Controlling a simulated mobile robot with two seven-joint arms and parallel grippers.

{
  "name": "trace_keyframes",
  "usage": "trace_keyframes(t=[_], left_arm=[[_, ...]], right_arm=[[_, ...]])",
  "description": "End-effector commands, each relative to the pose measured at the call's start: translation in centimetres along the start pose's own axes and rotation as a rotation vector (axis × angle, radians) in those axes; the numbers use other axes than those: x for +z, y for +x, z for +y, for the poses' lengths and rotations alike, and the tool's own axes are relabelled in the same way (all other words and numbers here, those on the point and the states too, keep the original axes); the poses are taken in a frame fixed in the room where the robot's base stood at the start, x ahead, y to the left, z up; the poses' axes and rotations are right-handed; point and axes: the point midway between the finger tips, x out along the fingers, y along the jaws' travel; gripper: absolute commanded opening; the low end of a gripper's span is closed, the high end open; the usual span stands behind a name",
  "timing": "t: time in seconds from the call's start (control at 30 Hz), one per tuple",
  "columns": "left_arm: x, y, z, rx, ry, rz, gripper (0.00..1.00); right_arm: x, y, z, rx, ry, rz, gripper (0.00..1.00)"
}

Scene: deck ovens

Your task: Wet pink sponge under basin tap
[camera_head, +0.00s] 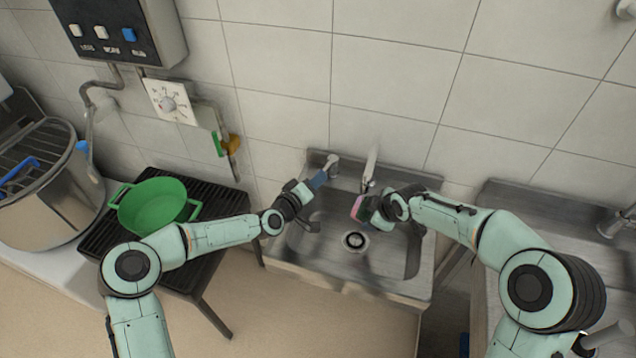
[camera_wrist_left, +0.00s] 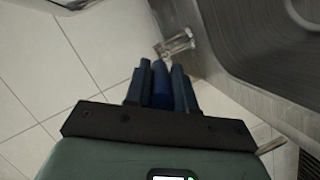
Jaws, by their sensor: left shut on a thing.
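The steel basin (camera_head: 345,265) is mounted at the wall, with a round drain in its floor. The tap (camera_head: 369,180) stands at its back edge. My left gripper (camera_head: 319,179) is at the basin's back left, by a metal fitting (camera_head: 331,161). In the left wrist view its blue fingers are shut on a blue cylindrical handle (camera_wrist_left: 161,85), with a shiny metal fitting just beyond. My right gripper (camera_head: 364,208) is over the basin, just below the tap. The pink sponge (camera_head: 356,206) shows as a small patch at its fingertips, held above the basin floor. Most of the sponge is hidden.
A green pot (camera_head: 152,207) stands on a black grated stand (camera_head: 205,252) to the left. A large metal pot (camera_head: 45,200) is at the far left. A control box (camera_head: 118,32) and a dial (camera_head: 168,103) are on the wall. A steel counter (camera_head: 520,205) is at the right.

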Motion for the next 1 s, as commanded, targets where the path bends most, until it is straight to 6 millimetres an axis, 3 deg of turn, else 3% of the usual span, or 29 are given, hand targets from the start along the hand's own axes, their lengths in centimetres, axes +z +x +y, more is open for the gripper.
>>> trace_keyframes(t=[0.17, 0.2, 0.27, 0.3, 0.67, 0.77, 1.0], left_arm=[[0.0, 0.0, 0.0, 0.000, 0.001, 0.000, 0.00], [0.0, 0.0, 0.0, 0.000, 0.001, 0.000, 0.27], [0.0, 0.0, 0.0, 0.000, 0.001, 0.000, 0.47], [0.0, 0.0, 0.0, 0.000, 0.001, 0.000, 0.49], [-0.1, -0.6, 0.0, -0.002, 0.001, 0.002, 0.49], [-0.1, -1.8, -0.1, -0.002, 0.001, 0.002, 0.49], [-0.1, -6.9, -0.1, -0.004, 0.002, 0.002, 0.49]], right_arm=[[0.0, 0.0, 0.0, 0.000, 0.000, 0.000, 0.43], [0.0, 0.0, 0.0, 0.000, 0.000, 0.000, 0.43], [0.0, 0.0, 0.0, 0.000, 0.000, 0.000, 0.43], [0.0, 0.0, 0.0, 0.000, 0.000, 0.000, 0.43], [0.0, 0.0, 0.0, 0.000, 0.000, 0.000, 0.43], [0.0, 0.0, 0.0, 0.000, 0.000, 0.000, 0.43], [0.0, 0.0, 0.0, 0.000, 0.000, 0.000, 0.43]])
